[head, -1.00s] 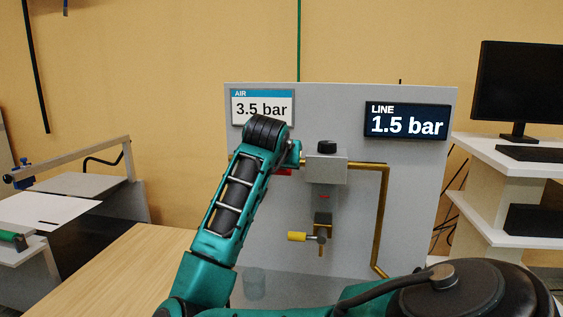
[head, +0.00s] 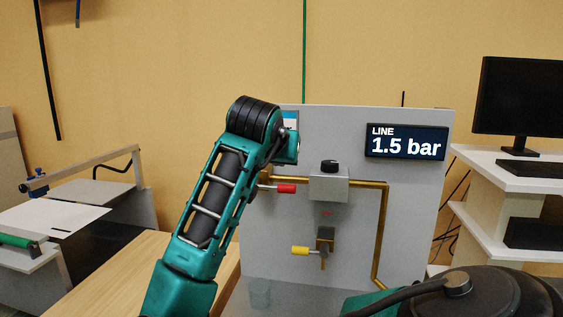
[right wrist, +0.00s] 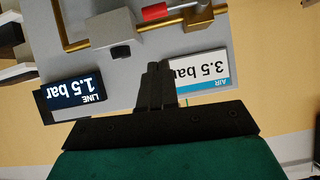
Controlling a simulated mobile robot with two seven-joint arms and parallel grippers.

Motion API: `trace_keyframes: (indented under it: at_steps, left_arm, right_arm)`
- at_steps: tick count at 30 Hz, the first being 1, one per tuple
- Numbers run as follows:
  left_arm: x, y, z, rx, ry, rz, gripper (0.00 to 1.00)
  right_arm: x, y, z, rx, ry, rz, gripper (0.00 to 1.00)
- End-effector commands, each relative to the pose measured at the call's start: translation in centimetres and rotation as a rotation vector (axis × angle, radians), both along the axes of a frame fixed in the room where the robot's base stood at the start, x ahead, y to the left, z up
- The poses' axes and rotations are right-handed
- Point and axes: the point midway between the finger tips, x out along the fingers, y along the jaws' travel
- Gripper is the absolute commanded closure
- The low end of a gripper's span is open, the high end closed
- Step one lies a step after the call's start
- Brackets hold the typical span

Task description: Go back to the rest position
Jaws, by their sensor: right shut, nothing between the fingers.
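My right gripper (right wrist: 154,70) is shut and empty in the right wrist view. Its fingers overlap the edge of the white AIR display (right wrist: 200,70), which reads 3.5 bar upside down there. In the head view a teal arm of mine (head: 208,195) rises in front of the grey panel (head: 415,210). The arm hides most of the AIR display, and the right gripper's fingers do not show there. The dark LINE display (head: 407,142) reads 1.5 bar. My left gripper is in neither view.
The panel carries brass pipes (head: 384,220), a grey block with a black knob (head: 329,184), a red handle (head: 286,188) and a yellow handle (head: 301,250). A wooden table (head: 110,275) is at lower left. White shelves with a monitor (head: 520,100) stand at right.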

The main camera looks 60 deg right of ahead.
Motion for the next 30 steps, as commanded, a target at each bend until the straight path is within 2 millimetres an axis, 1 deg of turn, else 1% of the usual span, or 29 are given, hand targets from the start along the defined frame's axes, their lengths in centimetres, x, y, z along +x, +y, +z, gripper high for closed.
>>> trace_keyframes:
  at_steps: [5, 14, 23, 26, 29, 30]
  left_arm:
    - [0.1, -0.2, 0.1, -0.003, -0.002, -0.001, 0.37]
    - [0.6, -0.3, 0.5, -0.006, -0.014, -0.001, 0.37]
    - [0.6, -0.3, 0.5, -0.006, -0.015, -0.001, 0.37]
    - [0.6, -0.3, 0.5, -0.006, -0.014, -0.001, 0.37]
    - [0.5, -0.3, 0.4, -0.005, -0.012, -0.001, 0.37]
    - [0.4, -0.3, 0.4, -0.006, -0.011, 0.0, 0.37]
  right_arm:
    - [-0.2, 0.4, 0.3, 0.0, -0.001, 0.0, 1.0]
    - [-0.2, 0.4, 0.2, 0.0, 0.0, 0.0, 1.0]
    - [-0.1, 0.4, 0.2, -0.01, 0.005, 0.002, 1.0]
    - [0.8, 0.3, -0.3, -0.064, 0.027, 0.024, 1.0]
    - [2.6, 0.5, -1.1, -0.174, 0.065, 0.079, 1.0]
    - [3.6, 0.8, -1.7, -0.226, 0.082, 0.113, 1.0]
